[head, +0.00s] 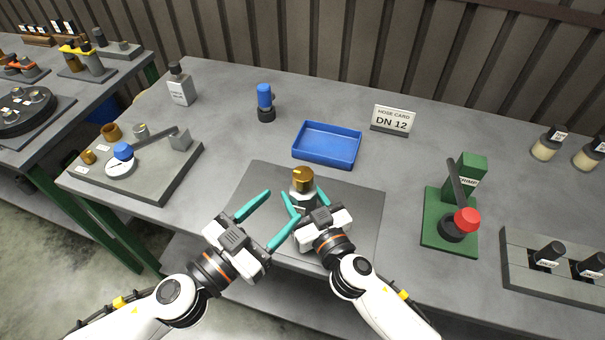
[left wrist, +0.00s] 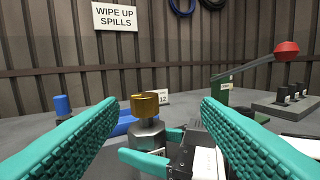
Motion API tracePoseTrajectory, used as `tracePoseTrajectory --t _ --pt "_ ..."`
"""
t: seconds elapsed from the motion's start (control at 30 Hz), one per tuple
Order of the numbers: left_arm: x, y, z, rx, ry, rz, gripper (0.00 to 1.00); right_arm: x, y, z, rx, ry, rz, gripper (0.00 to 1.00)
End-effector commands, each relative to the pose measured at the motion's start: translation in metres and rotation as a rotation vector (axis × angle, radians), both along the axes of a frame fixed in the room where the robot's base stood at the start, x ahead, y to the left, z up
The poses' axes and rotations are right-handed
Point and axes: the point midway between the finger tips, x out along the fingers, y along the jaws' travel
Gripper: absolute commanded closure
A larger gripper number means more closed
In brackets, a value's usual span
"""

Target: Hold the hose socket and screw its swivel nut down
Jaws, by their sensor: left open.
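The hose socket (head: 302,202) stands upright on the dark mat, a grey metal body that also shows in the left wrist view (left wrist: 148,135). The brass swivel nut (head: 303,179) sits on top of it, seen in the left wrist view (left wrist: 150,104) between my left fingers but farther off. My right gripper (head: 304,194) has its teal fingers on either side of the grey body, below the nut, and appears closed on it. My left gripper (head: 282,208) is open and empty, to the left and front of the socket, apart from it. The socket's lower end is partly hidden.
A dark mat (head: 355,215) lies under the socket. A blue tray (head: 327,160) and a hose card (head: 393,120) stand behind. A grey fixture plate (head: 165,185) is at left.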

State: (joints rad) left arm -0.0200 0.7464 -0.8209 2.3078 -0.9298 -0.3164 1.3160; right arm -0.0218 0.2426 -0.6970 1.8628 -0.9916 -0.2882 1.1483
Motion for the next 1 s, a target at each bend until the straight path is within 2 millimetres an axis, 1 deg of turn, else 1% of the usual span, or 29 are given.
tracePoseTrajectory --t 0.03,0.13,0.23,0.3,0.47,0.8,1.0 --pt "-0.003 0.007 -0.005 -0.003 0.031 0.031 0.42 0.0 0.0 0.0 0.0 -0.001 0.001 0.85" --pt "-0.004 0.017 -0.01 -0.006 0.066 0.074 0.42 0.0 0.0 0.0 0.0 -0.001 0.001 0.85" --pt "-0.002 0.019 -0.012 -0.008 0.078 0.092 0.42 0.0 0.001 0.0 0.0 -0.001 0.002 0.85" --pt "0.001 0.017 -0.012 -0.009 0.08 0.095 0.42 0.0 0.001 0.0 0.0 -0.001 0.002 0.85" --pt "0.016 0.007 -0.011 -0.01 0.075 0.094 0.42 0.0 0.001 0.001 0.0 -0.001 0.002 0.85" --pt "0.061 -0.026 -0.011 -0.009 0.075 0.092 0.42 0.0 0.001 0.001 0.0 -0.001 0.002 0.85" --pt "0.083 -0.043 -0.012 -0.008 0.076 0.091 0.42 0.0 0.0 0.001 0.0 -0.001 0.001 0.85"
